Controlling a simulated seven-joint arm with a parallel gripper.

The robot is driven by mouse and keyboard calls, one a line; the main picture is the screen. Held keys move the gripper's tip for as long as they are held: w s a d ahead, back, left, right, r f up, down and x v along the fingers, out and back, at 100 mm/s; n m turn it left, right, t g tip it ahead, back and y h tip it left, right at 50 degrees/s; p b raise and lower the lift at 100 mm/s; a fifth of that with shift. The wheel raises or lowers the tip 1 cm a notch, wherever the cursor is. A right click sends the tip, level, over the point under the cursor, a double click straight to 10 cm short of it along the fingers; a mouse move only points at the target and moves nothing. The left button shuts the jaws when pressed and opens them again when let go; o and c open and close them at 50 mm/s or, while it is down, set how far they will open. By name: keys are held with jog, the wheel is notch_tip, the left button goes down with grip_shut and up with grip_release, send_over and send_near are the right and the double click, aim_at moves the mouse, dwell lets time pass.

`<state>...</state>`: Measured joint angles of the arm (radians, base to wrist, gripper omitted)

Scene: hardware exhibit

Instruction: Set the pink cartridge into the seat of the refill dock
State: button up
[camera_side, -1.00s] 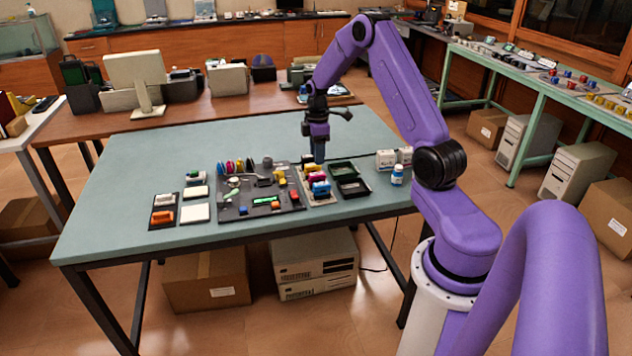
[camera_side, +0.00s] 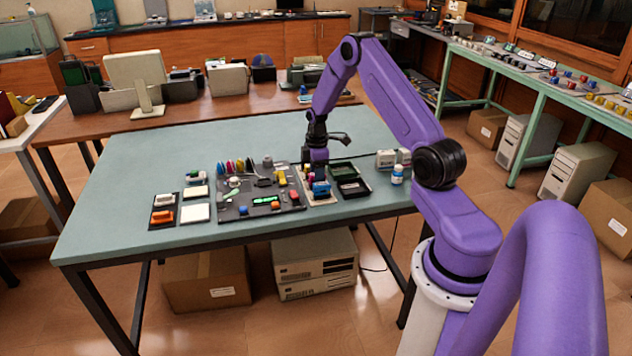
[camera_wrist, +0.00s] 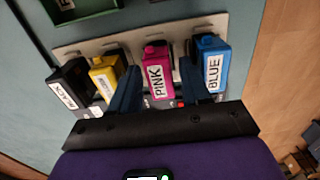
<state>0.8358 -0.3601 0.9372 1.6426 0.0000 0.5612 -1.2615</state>
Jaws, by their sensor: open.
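The pink cartridge (camera_wrist: 157,72), labelled PINK, stands in a row on a pale rack (camera_wrist: 120,40) in the wrist view. Black (camera_wrist: 68,88), yellow (camera_wrist: 106,78) and blue (camera_wrist: 211,66) cartridges stand beside it. My gripper (camera_wrist: 158,84) is open, with one finger on each side of the pink cartridge; I cannot tell whether they touch it. In the side view my gripper (camera_side: 317,170) is low over the row and largely hides the pink cartridge, with the blue cartridge (camera_side: 321,188) in front. I cannot surely tell which fixture is the refill dock.
A dark board (camera_side: 236,210) with several coloured parts lies left of the row. Dark trays (camera_side: 353,189) and a small white bottle (camera_side: 397,175) lie to the right. Orange and white pieces (camera_side: 162,216) lie farther left. The table's left part is clear.

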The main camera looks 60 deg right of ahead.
jog(key=c, duration=0.7)
jog(key=shift+r, duration=3.25)
jog(key=shift+c, duration=0.2)
jog(key=shift+o, duration=0.2)
jog(key=shift+w, duration=0.1)
jog(key=shift+w+a, duration=0.1)
jog(key=shift+w, duration=0.25)
jog(key=w+a+r, duration=0.1)
jog(key=w+a, duration=0.2)
jog(key=w, duration=0.4)
jog(key=w+a, duration=0.3)
jog(key=w, duration=0.4)
jog(key=shift+w+a+f, duration=0.1)
jog(key=shift+a+f, duration=0.05)
jog(key=shift+f, duration=0.8)
jog(key=shift+w+a+f, duration=0.1)
jog(key=shift+a+f, duration=0.05)
jog(key=shift+f, duration=0.85)
jog(key=shift+w+a+f, duration=0.1)
jog(key=shift+a+f, duration=0.05)
jog(key=shift+f, duration=0.8)
